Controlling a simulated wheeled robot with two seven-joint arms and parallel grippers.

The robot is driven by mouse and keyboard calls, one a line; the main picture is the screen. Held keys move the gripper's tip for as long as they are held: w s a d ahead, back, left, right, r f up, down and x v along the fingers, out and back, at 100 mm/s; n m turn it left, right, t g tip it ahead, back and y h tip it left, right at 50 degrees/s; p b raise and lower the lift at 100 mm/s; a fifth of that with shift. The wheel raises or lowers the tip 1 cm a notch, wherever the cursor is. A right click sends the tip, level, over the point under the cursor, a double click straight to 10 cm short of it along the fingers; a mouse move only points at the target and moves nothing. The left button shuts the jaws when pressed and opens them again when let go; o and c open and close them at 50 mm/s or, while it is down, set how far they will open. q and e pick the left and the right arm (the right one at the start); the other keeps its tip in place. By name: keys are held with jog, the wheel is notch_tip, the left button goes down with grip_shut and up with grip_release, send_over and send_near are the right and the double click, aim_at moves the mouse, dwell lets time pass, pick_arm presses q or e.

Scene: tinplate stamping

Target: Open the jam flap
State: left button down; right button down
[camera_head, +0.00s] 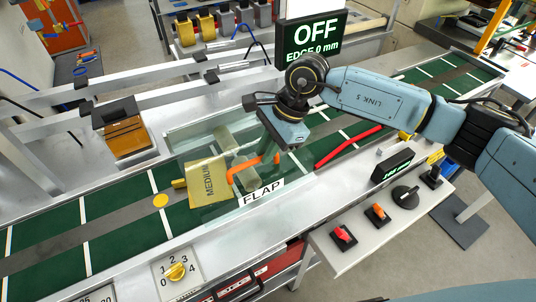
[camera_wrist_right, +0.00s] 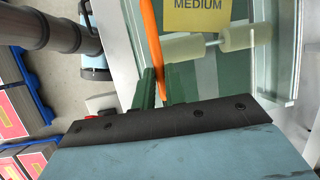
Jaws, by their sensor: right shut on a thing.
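The jam flap (camera_head: 225,210) is a clear panel over the conveyor, with a white "FLAP" label (camera_head: 262,190) at its front edge. I cannot tell whether it lies flat or is slightly raised. Its curved orange handle (camera_head: 240,172) also shows in the right wrist view (camera_wrist_right: 151,40). My right gripper (camera_head: 279,151) comes down on the handle's right end and is shut on it; its fingers (camera_wrist_right: 158,88) show around the bar in the wrist view. Under the clear panel are a yellow "MEDIUM" sheet (camera_head: 208,181) and pale rollers (camera_head: 235,142). My left gripper is out of view.
A black display (camera_head: 312,40) reading "OFF" stands behind the gripper. A red bar (camera_head: 348,146) lies along the belt to the right. A control shelf with knobs (camera_head: 376,213) and a yellow dial (camera_head: 177,271) are in front. A brown block (camera_head: 125,137) stands at left.

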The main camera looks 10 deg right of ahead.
jog(key=w+a+r, duration=0.1)
jog(key=w+r, duration=0.2)
jog(key=r, duration=0.3)
jog(key=w+a+r+g+b, duration=0.1)
jog(key=w+r, duration=0.3)
jog(key=r, duration=0.2)
jog(key=shift+r, duration=0.15)
jog(key=shift+a+h, duration=0.1)
jog(key=shift+h, duration=0.2)
